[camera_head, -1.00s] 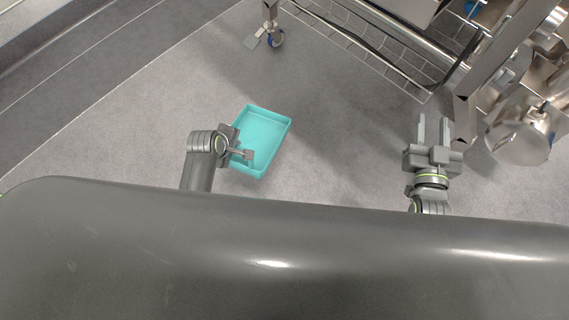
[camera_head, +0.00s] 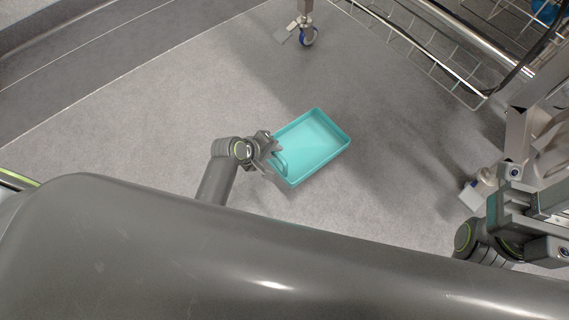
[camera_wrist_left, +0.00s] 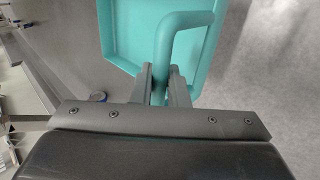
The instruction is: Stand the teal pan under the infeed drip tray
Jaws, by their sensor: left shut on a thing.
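The teal pan (camera_head: 316,143) is a shallow rectangular tray, seen from above over the grey floor in the head view. Its curved teal handle (camera_wrist_left: 176,38) shows in the left wrist view, with the pan's body (camera_wrist_left: 128,35) beyond it. My left gripper (camera_head: 276,157) is at the pan's near left side and is shut on the handle; its fingers (camera_wrist_left: 159,82) straddle the handle bar in the wrist view. I cannot tell how high the pan is off the floor. My right gripper is at the right edge, its fingertips not clearly seen. I cannot identify the infeed drip tray.
A wire rack with a metal rail (camera_head: 425,58) stands at the upper right. A caster wheel (camera_head: 309,37) on a metal leg is at the top. Steel equipment (camera_head: 525,135) stands at the right. The floor left of the pan is clear.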

